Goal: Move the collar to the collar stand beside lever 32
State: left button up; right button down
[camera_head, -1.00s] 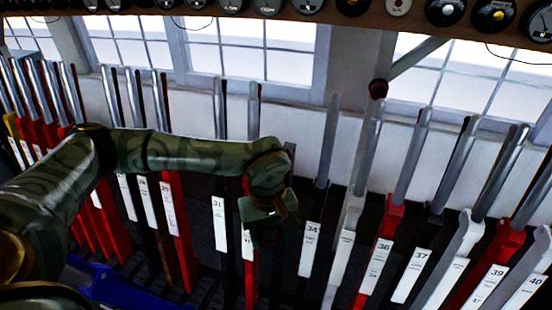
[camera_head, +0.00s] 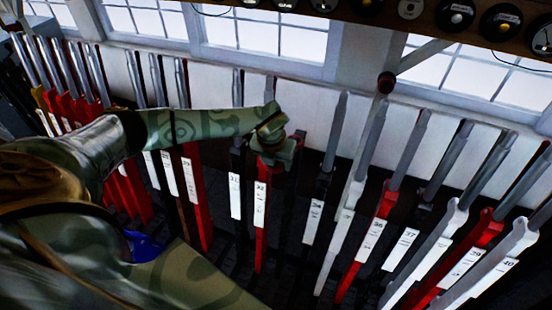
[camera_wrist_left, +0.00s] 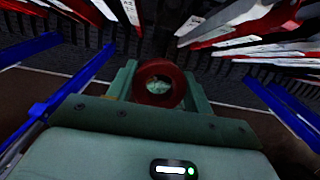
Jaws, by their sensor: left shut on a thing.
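The red collar (camera_wrist_left: 177,84) is a ring in the left wrist view, gripped between the green fingers of my left gripper (camera_wrist_left: 158,86). Its hole faces the camera. In the head view my left gripper (camera_head: 275,155) is in front of the upper part of red lever 32 (camera_head: 260,205), above its white number plate, and hides part of the lever. I cannot make out the collar stand in either view. My right gripper is not in view.
Lever 31 (camera_head: 235,196) stands close left of lever 32, and black lever 34 (camera_head: 314,218) is to the right. More levers with steel handles line both sides. A shelf of round instruments (camera_head: 410,9) runs overhead. Blue bars (camera_wrist_left: 75,85) show in the wrist view.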

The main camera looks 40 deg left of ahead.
pick_arm(q)
jog(key=w+b, duration=0.2)
jog(key=w+a+b, duration=0.1)
jog(key=w+b, duration=0.1)
jog(key=w, duration=0.1)
jog(key=w+f+b, duration=0.1)
jog(key=w+b, duration=0.1)
jog(key=w, duration=0.1)
jog(key=shift+w+a, duration=0.1)
jog(key=shift+a, duration=0.3)
jog(key=shift+w+a+b, duration=0.15)
jog(key=shift+w+b, duration=0.35)
jog(key=shift+w, duration=0.2)
jog(key=shift+f, duration=0.15)
jog(key=shift+f+b, duration=1.95)
jog(key=shift+f, duration=1.3)
